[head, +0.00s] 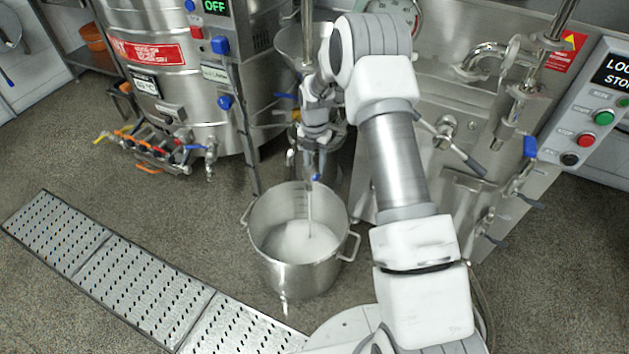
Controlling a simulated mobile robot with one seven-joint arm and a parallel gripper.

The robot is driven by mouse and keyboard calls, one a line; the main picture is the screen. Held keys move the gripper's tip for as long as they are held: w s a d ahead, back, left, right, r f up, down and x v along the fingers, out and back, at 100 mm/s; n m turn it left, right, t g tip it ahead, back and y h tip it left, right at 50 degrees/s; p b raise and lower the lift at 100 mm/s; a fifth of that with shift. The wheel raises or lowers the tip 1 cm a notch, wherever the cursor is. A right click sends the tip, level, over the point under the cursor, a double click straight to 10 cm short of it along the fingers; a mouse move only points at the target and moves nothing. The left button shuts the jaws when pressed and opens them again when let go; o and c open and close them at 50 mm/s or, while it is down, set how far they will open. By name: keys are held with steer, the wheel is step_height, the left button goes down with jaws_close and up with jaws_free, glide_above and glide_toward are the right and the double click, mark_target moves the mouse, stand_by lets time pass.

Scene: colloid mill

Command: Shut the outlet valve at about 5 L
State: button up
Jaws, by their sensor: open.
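A steel pot (283,260) with two side handles stands on the floor under the mill outlet. A thin stream (309,205) runs down into it, and pale foamy liquid (300,242) covers its lower part. Marks show on its inner wall, but I cannot read the level. The outlet valve shows only as a small blue part (316,177) above the pot, mostly hidden by my arm. My gripper (312,160) is beside the outlet, just above the pot; its fingers are small and I cannot tell whether they touch the valve handle.
A perforated drain grate (140,285) crosses the floor at the lower left. A steel tank (165,80) with several small valves stands behind left. A control panel (590,110) with coloured buttons and a steel cabinet (470,150) are at right. Floor left of the pot is clear.

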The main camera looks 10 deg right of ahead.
mark_target(314, 175)
step_height(314, 175, down, 7)
steer(key=shift+r+b, duration=0.1)
steer(key=shift+b, duration=0.65)
jaws_close()
stand_by(0.9)
